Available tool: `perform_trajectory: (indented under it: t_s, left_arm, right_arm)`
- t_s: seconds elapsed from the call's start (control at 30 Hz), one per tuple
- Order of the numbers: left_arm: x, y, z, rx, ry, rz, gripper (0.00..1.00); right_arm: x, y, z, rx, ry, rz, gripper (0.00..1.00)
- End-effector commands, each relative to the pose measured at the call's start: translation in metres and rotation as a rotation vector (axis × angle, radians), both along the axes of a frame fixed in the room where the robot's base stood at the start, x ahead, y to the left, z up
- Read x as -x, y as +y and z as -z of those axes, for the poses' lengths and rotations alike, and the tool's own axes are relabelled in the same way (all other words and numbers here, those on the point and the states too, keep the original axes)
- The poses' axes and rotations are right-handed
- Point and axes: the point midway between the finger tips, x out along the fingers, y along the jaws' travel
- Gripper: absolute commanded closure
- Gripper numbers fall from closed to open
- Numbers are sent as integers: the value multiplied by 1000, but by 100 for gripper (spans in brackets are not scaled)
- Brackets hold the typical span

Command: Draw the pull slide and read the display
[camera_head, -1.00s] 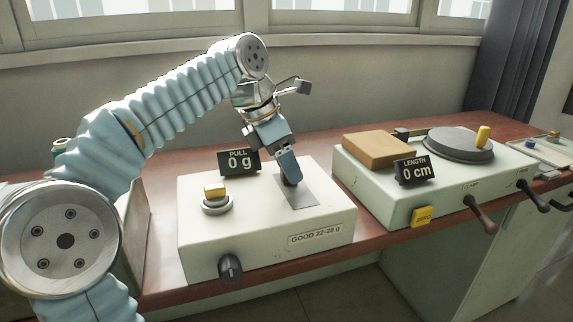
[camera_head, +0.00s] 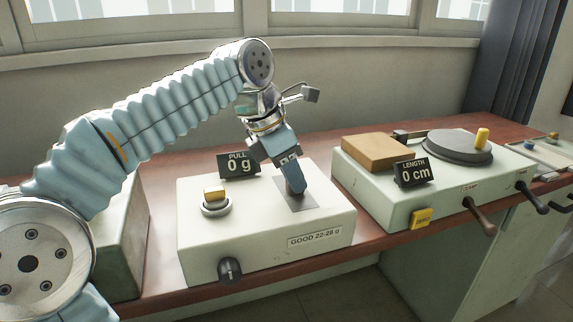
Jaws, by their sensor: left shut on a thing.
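The pull tester is a cream box (camera_head: 245,225) on the bench, labelled "GOOD 22-28 g". Its black display (camera_head: 239,164) reads "PULL 0 g". A grey slide plate (camera_head: 305,204) is set in the box's top. My left gripper (camera_head: 297,189) points down at this plate, its fingers shut on the pull slide, which they mostly hide. A yellow-topped round button (camera_head: 214,195) is on the top at left, and a dark knob (camera_head: 230,270) is on the front. My right gripper is out of view.
To the right stands a second cream box (camera_head: 370,192) with a brown block (camera_head: 378,149), a grey turntable (camera_head: 457,147), a display (camera_head: 411,172) reading "LENGTH 0 cm", a yellow tag (camera_head: 421,217) and a brown crank handle (camera_head: 482,218). A grey-green box (camera_head: 122,250) stands at left, behind my arm.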

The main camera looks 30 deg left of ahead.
Motion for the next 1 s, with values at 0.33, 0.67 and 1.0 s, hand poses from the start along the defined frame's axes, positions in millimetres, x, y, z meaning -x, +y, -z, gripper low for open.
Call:
perform_trajectory:
  t_s: [0.33,0.67,1.0]
  left_arm:
    - [13,-16,0,0,3,3,100]
    - [13,-15,0,1,2,3,49]
    - [15,-12,-11,0,-2,1,49]
  right_arm:
    - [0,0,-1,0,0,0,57]
    - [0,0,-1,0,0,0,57]
    - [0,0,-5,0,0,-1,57]
